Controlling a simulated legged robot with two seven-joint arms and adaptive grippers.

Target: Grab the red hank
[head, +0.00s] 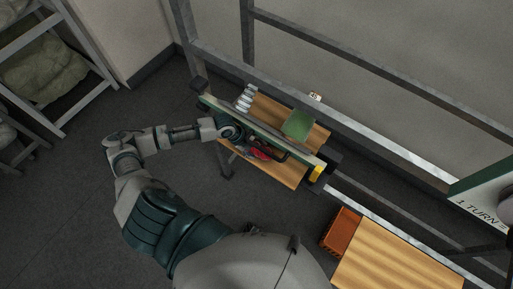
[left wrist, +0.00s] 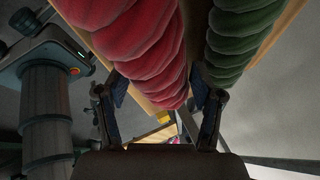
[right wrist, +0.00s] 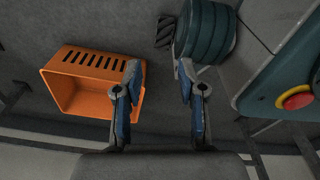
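The red hank (head: 258,153) shows as a small red patch beside my left gripper (head: 272,149) in the head view, partly hidden by it. In the left wrist view the thick, twisted red hank (left wrist: 135,45) fills the upper middle. Its lower end reaches toward the space between the spread fingers of my left gripper (left wrist: 160,95). The fingers are open, and I cannot tell whether they touch it. My right gripper (right wrist: 159,75) is open and empty in the right wrist view; it is not visible in the head view.
A green hank (left wrist: 240,40) hangs right beside the red one. A wooden shelf (head: 280,172) sits under the gantry rail, with a green panel (head: 298,124) and silver cylinders (head: 245,98) behind. An orange crate (right wrist: 90,82) stands left of my right gripper; a red button (right wrist: 297,97) is at right.

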